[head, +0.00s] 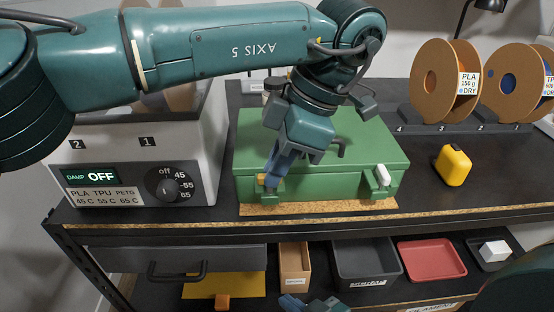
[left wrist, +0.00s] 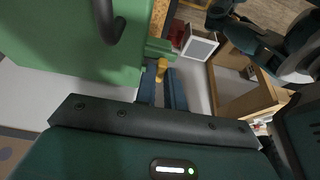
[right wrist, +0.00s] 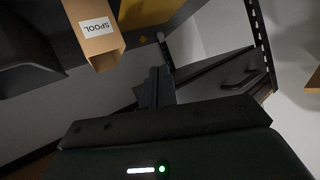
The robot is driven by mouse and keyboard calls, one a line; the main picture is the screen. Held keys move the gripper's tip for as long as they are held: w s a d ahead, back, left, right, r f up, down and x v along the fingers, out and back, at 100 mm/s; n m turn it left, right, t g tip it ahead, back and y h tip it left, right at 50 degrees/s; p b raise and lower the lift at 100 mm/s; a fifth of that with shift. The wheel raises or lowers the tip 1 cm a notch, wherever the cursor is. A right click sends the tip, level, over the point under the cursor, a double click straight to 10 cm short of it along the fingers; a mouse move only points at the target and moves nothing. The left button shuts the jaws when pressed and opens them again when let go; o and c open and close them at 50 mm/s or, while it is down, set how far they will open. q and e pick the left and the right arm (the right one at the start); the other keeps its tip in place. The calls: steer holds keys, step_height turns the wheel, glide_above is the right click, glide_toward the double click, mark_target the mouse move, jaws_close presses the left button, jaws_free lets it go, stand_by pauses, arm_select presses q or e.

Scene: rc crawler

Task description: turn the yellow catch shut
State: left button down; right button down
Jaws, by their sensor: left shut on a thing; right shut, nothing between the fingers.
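The green case (head: 365,150) sits closed on a cork mat (head: 320,208) on the bench. The yellow catch (head: 261,179) is at the left of its front face; it also shows in the left wrist view (left wrist: 161,69). My left gripper (head: 270,181) reaches down in front of the case and is shut on the yellow catch, whose exact angle is partly hidden by the fingers. A white catch (head: 383,176) is at the right of the front. My right gripper (head: 290,301) is low, in front of the lower shelf, shut and empty; its closed fingers show in the right wrist view (right wrist: 157,88).
A dryer box (head: 210,140) with a dial stands left of the case. A yellow block (head: 453,166) and spools (head: 445,80) are at the right. Below are a drawer (head: 230,262), a cardboard bin (head: 294,268), a grey bin (head: 365,262) and a red tray (head: 432,260).

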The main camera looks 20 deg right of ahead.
stand_by(0.3)
arm_select(q)
steer(key=c, duration=1.9)
jaws_free()
steer(key=o, duration=0.4)
arm_select(e)
steer(key=shift+r, duration=0.25)
steer(key=shift+w, duration=0.1)
